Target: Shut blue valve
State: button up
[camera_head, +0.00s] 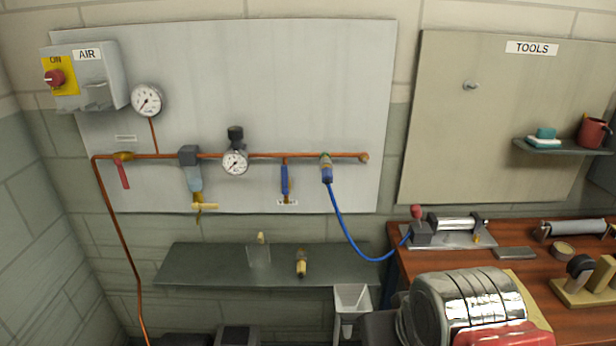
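The blue valve (285,180) has a long blue lever. It hangs straight down from a short copper stub under the horizontal copper pipe (265,155), in line with the stub. A small white label sits at its lower end, too small to read. A red lever valve (123,172) hangs near the pipe's left end. I cannot make out my gripper in this view, and nothing touches the blue lever.
A gauge with a black knob (235,155) and a filter bowl (193,175) are left of the blue valve. A dark shelf (220,276) juts out below. The blue hose (346,228) loops to the wooden bench (420,266) at right. The wall in front of the lever is clear.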

aim_at(284, 168)
jog(key=z, duration=0.4)
jog(key=k, duration=1.25)
jog(key=u, duration=1.35)
jog(key=i, duration=0.95)
jog(key=u, duration=0.05)
